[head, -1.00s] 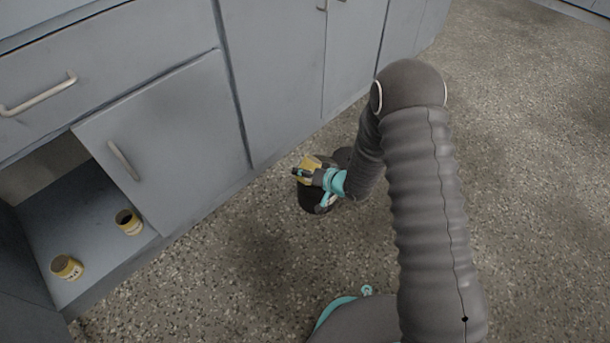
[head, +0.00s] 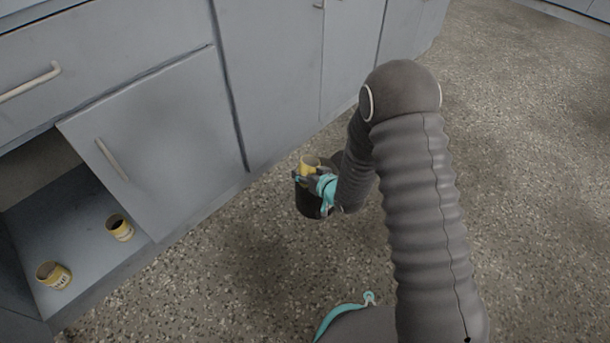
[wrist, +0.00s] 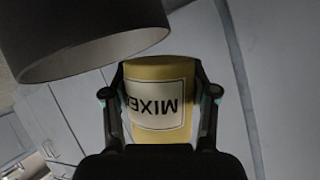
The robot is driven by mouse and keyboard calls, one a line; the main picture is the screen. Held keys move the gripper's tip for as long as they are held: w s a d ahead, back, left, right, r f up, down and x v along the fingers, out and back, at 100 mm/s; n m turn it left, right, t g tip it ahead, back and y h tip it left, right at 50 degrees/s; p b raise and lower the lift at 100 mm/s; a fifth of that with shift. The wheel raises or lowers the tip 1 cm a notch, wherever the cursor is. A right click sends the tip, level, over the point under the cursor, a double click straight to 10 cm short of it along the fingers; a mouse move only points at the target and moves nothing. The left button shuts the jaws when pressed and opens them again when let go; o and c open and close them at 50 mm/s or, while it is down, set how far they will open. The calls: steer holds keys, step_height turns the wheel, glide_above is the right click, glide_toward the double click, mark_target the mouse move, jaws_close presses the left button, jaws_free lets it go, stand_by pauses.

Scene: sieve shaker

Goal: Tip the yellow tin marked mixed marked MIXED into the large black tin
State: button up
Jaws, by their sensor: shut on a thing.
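The yellow tin marked MIXED (wrist: 160,88) is between the fingers of my gripper (wrist: 160,105). Its label reads upside down in the wrist view. In the head view the yellow tin (head: 310,162) looks about upright with its open top showing. My gripper (head: 317,183) is shut on it. In the wrist view the black tin (wrist: 85,35) fills the upper left, apart from the yellow tin. The contents of both tins cannot be seen.
Two other yellow tins, one nearer (head: 54,275) and one farther (head: 120,228), stand in the open cupboard (head: 85,262) at the left. Grey cabinet fronts (head: 275,85) run behind the black tin. The speckled floor (head: 540,180) is clear at the right.

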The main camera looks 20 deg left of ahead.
steer(key=shift+w+d+r+n+t, duration=0.15)
steer(key=shift+w+n+t, duration=0.25)
steer(key=shift+n+t, duration=0.2)
steer(key=shift+w+d+f+n+t, duration=0.15)
steer(key=shift+w+n+t, duration=0.2)
steer(key=shift+n+t, duration=0.25)
steer(key=shift+r, duration=0.1)
